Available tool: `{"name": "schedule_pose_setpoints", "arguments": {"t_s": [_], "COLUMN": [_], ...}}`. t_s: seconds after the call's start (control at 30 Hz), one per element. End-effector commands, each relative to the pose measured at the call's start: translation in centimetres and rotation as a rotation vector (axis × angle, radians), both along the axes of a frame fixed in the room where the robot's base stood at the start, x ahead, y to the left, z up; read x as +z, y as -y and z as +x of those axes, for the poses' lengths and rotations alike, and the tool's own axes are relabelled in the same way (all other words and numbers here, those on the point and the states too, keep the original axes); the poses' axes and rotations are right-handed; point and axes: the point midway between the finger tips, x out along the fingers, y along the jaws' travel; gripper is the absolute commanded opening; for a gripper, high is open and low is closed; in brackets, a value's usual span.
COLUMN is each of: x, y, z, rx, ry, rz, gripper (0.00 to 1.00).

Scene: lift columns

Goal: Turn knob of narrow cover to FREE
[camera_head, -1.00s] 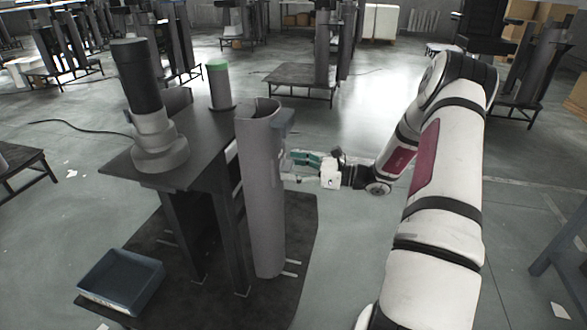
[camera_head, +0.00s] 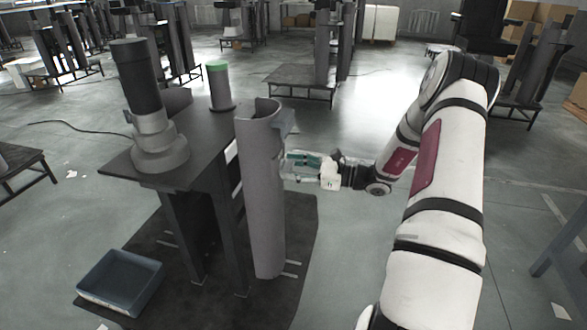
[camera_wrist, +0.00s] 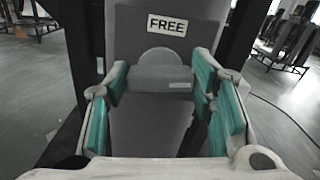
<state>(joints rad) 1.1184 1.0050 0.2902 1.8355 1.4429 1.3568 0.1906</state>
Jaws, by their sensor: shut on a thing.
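The narrow cover (camera_head: 262,200) is a tall grey curved shell standing upright at the front right of the dark table. In the wrist view its grey face (camera_wrist: 205,30) bears a white label reading FREE (camera_wrist: 166,25). Below the label is the grey knob (camera_wrist: 150,78), a wide bar in front of a rounded disc, with a small pale mark near its right end. My gripper (camera_wrist: 160,88) is shut on the knob, with teal pads at its left and right ends. In the head view my gripper (camera_head: 304,161) is at the cover's right side, and the knob cannot be made out.
The dark table (camera_head: 205,135) holds a dark cylindrical column (camera_head: 140,95) and a green-topped cylinder (camera_head: 219,85). A blue-grey bin (camera_head: 120,282) sits on the floor mat at the lower left. Open floor lies between the cover and my arm.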

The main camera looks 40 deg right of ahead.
Motion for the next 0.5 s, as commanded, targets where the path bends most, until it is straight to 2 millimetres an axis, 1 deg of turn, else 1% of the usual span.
{"name": "schedule_pose_setpoints", "arguments": {"t_s": [0.5], "x": [-0.26], "y": [-0.11], "z": [-0.10], "rx": [-0.002], "ry": [0.289], "rz": [-0.374], "gripper": [0.22]}}
